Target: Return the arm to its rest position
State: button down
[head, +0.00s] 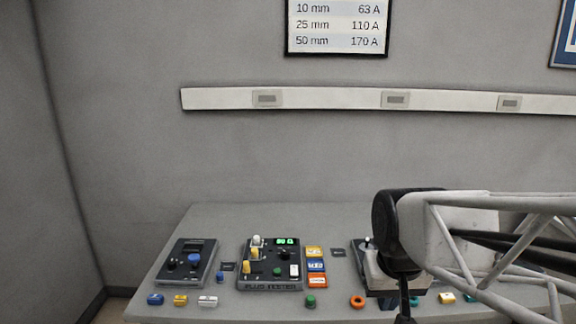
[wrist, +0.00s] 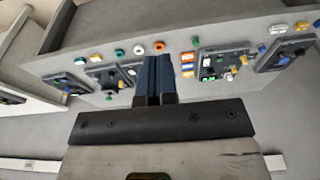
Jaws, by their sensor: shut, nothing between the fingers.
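My gripper (wrist: 156,60) shows in the wrist view with its two dark blue fingers together and nothing between them. In the head view my arm reaches in from the right, and its dark end hangs over the right part of the grey table (head: 215,222). The fingertips are not clear there. The arm hides part of a grey device (head: 367,250) and some of the table. No marker of a rest position shows in either view.
A black tester panel (head: 270,283) with green digits and a smaller dark panel (head: 188,263) stand on the table. Blue, yellow and white small parts (head: 180,300) lie along the front edge, with an orange ring (head: 357,301). The table's back left is clear.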

jog(key=s+d+f, duration=0.1)
jog(key=s, duration=0.6)
jog(key=shift+s+d+f, duration=0.15)
jog(key=shift+s+d, duration=0.1)
jog(key=shift+s, duration=0.1)
